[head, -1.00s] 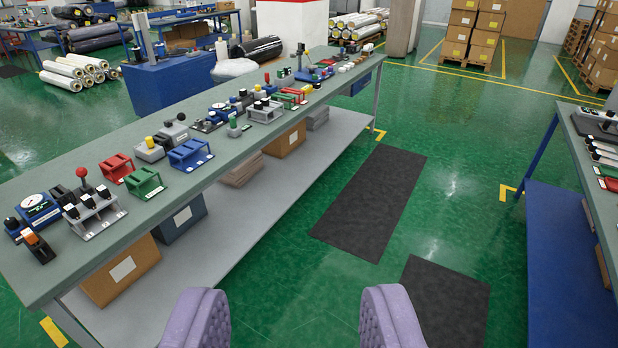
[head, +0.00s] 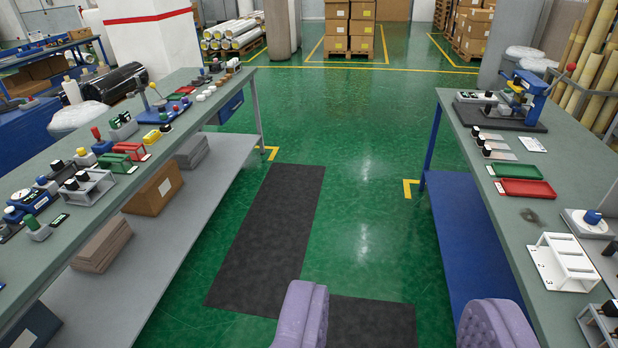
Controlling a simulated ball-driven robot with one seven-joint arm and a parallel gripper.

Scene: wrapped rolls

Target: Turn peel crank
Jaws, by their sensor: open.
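My gripper (head: 398,302) shows as two purple padded fingers at the bottom edge, wide apart with nothing between them, above the floor between two benches. A blue device (head: 527,88) with a lever ending in a red knob stands on a dark base at the far end of the right bench. Another blue device (head: 157,108) with upright levers stands on the left bench. I cannot tell which of them carries the peel crank. My gripper is well apart from both.
The left bench (head: 195,80) holds many small tools and stands, with boxes on its lower shelf. The right bench (head: 500,215) holds red and green trays (head: 525,187) and a white rack (head: 562,262). Green floor with dark mats (head: 275,225) lies open between them. Stacked cartons (head: 350,25) stand far back.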

